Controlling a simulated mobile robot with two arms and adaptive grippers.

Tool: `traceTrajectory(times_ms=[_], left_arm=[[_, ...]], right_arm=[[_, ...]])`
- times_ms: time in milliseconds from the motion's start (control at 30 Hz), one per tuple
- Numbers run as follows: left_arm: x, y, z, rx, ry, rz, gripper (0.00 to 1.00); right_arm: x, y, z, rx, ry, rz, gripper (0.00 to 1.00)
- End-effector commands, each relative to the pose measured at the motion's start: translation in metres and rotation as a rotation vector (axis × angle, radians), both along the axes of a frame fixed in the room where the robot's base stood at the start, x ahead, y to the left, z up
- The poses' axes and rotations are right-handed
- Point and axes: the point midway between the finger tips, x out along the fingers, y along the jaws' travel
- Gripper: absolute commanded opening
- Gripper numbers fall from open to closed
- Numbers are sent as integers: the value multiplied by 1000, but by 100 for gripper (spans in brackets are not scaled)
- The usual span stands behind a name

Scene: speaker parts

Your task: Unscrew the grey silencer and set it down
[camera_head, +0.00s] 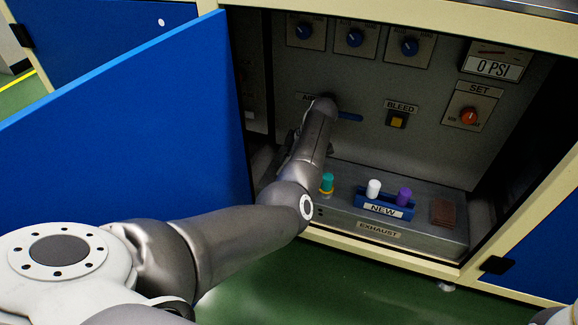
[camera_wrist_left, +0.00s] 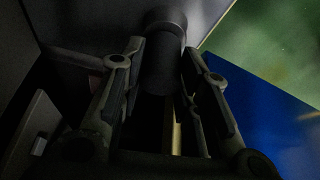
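In the left wrist view a dark grey cylinder, which looks like the grey silencer (camera_wrist_left: 164,62), stands between the fingertips of my left gripper (camera_wrist_left: 163,58). The fingers lie close against both its sides, and the gripper looks shut on it. The shadow hides its lower end, so I cannot tell whether it is still seated.
A teal silencer (camera_head: 327,182) stands on the block. A blue NEW rack (camera_head: 372,202) holds a white silencer (camera_head: 374,188) and a purple one (camera_head: 404,196). A brown block (camera_head: 444,212) sits at the right. The open blue door (camera_head: 130,140) bounds the left; control panel behind.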

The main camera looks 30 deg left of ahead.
Motion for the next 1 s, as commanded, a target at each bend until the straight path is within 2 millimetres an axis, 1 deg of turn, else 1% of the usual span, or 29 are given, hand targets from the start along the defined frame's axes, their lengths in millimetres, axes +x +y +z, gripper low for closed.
traceTrajectory(times_ms=[333,433,1000], left_arm=[[0,0,0,0,0,-5,41],[-1,0,-1,1,1,-51,41],[-2,0,-1,1,-1,-694,41]], right_arm=[[0,0,0,0,0,0,38],[0,0,0,0,0,0,38],[0,0,0,0,0,0,38]])
